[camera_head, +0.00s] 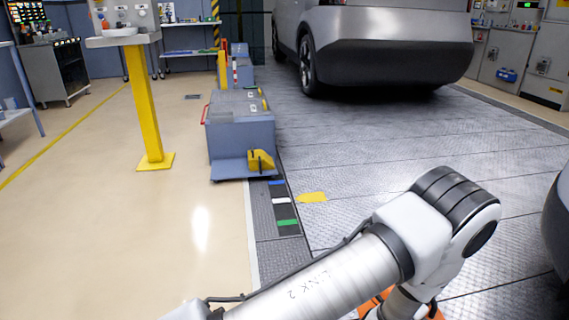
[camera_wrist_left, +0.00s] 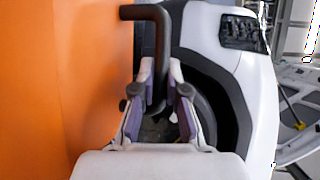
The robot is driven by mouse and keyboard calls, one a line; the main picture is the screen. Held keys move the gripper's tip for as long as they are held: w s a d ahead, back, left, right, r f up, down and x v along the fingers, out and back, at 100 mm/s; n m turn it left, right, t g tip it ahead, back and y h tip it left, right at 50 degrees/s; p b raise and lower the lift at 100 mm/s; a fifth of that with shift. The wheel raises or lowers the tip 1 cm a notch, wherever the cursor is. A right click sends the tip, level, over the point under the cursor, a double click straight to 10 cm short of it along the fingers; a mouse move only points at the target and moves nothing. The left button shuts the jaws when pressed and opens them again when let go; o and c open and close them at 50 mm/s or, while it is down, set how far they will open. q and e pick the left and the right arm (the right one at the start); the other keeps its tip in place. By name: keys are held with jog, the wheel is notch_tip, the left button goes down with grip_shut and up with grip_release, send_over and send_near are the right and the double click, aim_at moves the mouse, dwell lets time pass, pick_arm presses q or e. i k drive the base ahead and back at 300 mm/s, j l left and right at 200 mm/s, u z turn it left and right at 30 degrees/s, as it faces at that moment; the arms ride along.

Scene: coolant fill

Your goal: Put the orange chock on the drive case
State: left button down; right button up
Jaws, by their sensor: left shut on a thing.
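The orange chock (camera_wrist_left: 75,90) fills the left side of the left wrist view, close to the camera. Its black bent handle (camera_wrist_left: 158,38) runs down between the fingertips of my left gripper (camera_wrist_left: 161,80), which is shut on it. In the head view only part of the orange chock (camera_head: 372,303) shows beneath my arm, and the gripper is hidden. A blue-grey case (camera_head: 240,140) with a grey top stands left of the centre; I take it for the drive case. A second, smaller blue-grey box (camera_head: 241,72) stands behind it. My right gripper is out of view.
A silver vehicle (camera_head: 395,45) stands at the back right on metal floor plates. A yellow post (camera_head: 147,105) with a grey top stands left of the case. A yellow bracket (camera_head: 261,160) sits at the case's foot. In the wrist view a white car body (camera_wrist_left: 245,70) is close by.

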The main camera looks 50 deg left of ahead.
aim_at(228, 171)
jog(key=i+j+u, duration=0.25)
jog(key=j+u, duration=0.15)
jog(key=j, duration=0.15)
jog(key=i+j+u, duration=0.7)
jog(key=j+u, duration=0.15)
jog(key=i+j+u, duration=0.4)
jog(key=i+u, duration=0.4)
